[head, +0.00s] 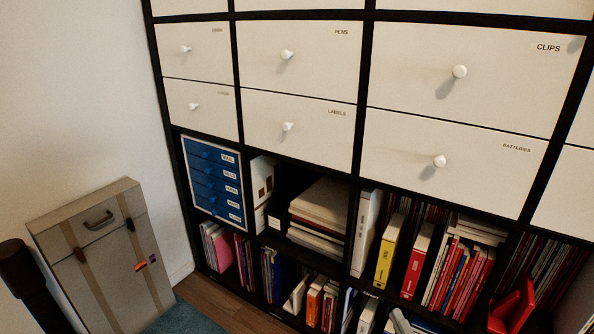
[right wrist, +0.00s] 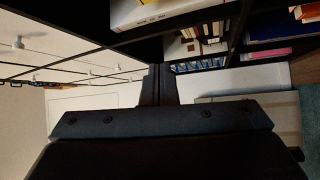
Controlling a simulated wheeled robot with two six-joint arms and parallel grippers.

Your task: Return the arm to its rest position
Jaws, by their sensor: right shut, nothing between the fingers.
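My right gripper (right wrist: 159,84) shows in the right wrist view as a dark body with its two fingers together. It is shut and nothing shows between the fingers. In that view the fingers stand in front of the shelf unit and touch nothing that I can see. In the head view I cannot make out the right gripper clearly. My left gripper does not show in either view.
A black-framed shelf unit (head: 364,60) has closed white drawers, blue mail drawers (head: 215,184), books and binders. A red object (head: 512,306) is at its lower right. A beige case (head: 105,255) leans by the left wall. Some wood floor (head: 212,302) shows bare.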

